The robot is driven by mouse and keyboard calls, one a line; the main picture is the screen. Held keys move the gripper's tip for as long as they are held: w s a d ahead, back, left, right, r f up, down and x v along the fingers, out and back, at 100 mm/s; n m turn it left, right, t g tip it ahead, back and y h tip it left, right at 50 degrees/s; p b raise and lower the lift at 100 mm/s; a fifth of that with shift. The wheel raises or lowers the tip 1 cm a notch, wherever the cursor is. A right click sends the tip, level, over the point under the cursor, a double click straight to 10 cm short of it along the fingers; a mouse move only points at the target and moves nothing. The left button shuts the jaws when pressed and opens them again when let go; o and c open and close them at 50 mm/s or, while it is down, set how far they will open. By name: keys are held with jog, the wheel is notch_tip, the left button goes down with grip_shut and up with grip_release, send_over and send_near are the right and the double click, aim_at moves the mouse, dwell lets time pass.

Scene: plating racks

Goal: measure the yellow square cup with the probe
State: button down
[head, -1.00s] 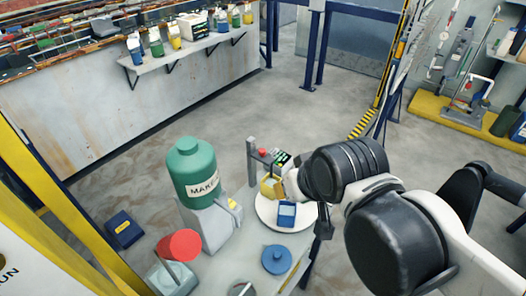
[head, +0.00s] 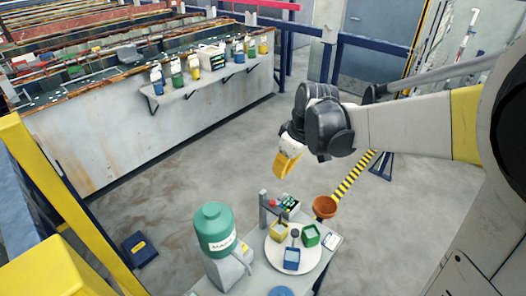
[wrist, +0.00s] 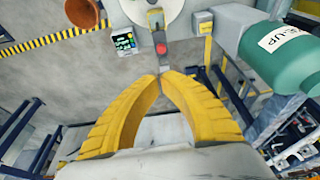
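The yellow square cup (head: 279,232) stands on a round white plate, beside a green square cup (head: 310,236) and a blue square cup (head: 291,259). A grey stand (head: 263,210) with a red button rises at the plate's back edge. A small dark piece hangs from its arm over the yellow cup; I cannot tell whether this probe touches the cup. In the wrist view the red button (wrist: 161,48) and a lit display box (wrist: 125,42) lie beyond my fingers. My gripper (head: 281,174) is raised in the air behind the stand. Its yellow fingertips (wrist: 159,76) meet with nothing between them.
A green bottle (head: 215,228) stands left of the plate. A brown bowl (head: 324,207) is at the back right of the plate. A shelf (head: 215,75) with several bottles is on the far wall. The floor (head: 200,160) between is clear.

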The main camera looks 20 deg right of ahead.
jog(key=b, duration=0.2)
send_over(274, 208)
jog(key=w, duration=0.2)
notch_tip(274, 208, down, 11)
jog(key=shift+s+d+f, duration=0.1)
jog(key=shift+s+d, duration=0.05)
jog(key=shift+f, duration=0.65)
jog(key=shift+b, duration=0.3)
notch_tip(274, 208, down, 7)
jog(key=b, duration=0.5)
jog(key=shift+r, duration=0.35)
